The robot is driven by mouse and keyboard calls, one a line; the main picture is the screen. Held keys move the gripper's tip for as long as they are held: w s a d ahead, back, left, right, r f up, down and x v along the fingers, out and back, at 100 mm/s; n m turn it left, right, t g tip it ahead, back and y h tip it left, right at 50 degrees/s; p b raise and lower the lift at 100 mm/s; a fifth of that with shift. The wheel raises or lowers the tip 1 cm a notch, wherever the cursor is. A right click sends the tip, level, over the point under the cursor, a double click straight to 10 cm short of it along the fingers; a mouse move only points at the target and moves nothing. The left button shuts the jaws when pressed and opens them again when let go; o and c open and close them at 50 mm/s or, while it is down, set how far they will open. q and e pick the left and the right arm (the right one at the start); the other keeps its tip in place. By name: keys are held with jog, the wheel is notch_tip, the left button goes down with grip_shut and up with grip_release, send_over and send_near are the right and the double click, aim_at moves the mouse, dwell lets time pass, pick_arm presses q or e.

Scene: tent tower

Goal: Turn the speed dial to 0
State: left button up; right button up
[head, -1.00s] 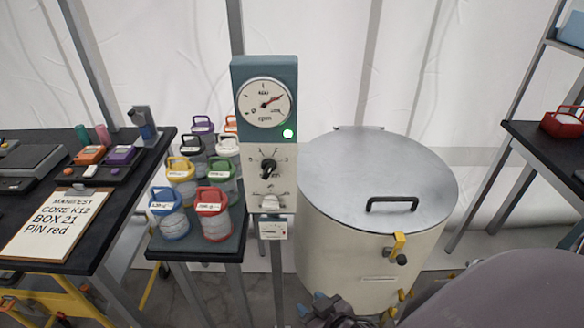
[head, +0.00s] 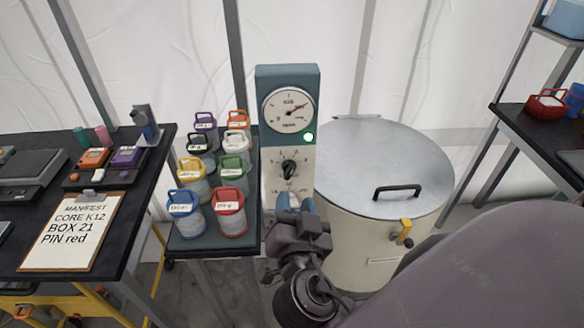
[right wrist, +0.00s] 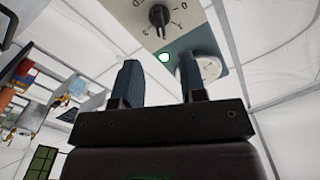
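The speed dial is a black knob (head: 289,168) on the pale front panel of an upright control post, with a printed scale around it. It also shows in the right wrist view (right wrist: 159,15). I cannot read clearly which mark its pointer is at. Above it, a round rpm gauge (head: 290,108) has its needle toward the upper right, and a green lamp (head: 308,137) is lit. My right gripper (head: 294,203) is just below the dial, apart from it. In the right wrist view its two fingers (right wrist: 160,82) are apart with nothing between them. My left gripper is not in view.
A steel-lidded drum (head: 385,165) with a black handle stands right of the post. Several coloured-lid jars crowd a small stand (head: 205,243) to the left. A black table (head: 125,225) with a manifest clipboard (head: 72,232) is farther left. My right arm covers the lower right.

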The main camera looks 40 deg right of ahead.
aim_at(291, 173)
jog(key=p+x, duration=0.2)
jog(key=x, duration=0.6)
jog(key=shift+a, duration=0.1)
jog(key=shift+w+d, duration=0.3)
jog(key=shift+w, duration=0.2)
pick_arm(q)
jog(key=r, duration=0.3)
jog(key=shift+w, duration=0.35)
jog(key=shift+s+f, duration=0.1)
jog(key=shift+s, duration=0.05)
pick_arm(e)
jog(key=shift+c, duration=0.4)
jog(key=c, duration=0.5)
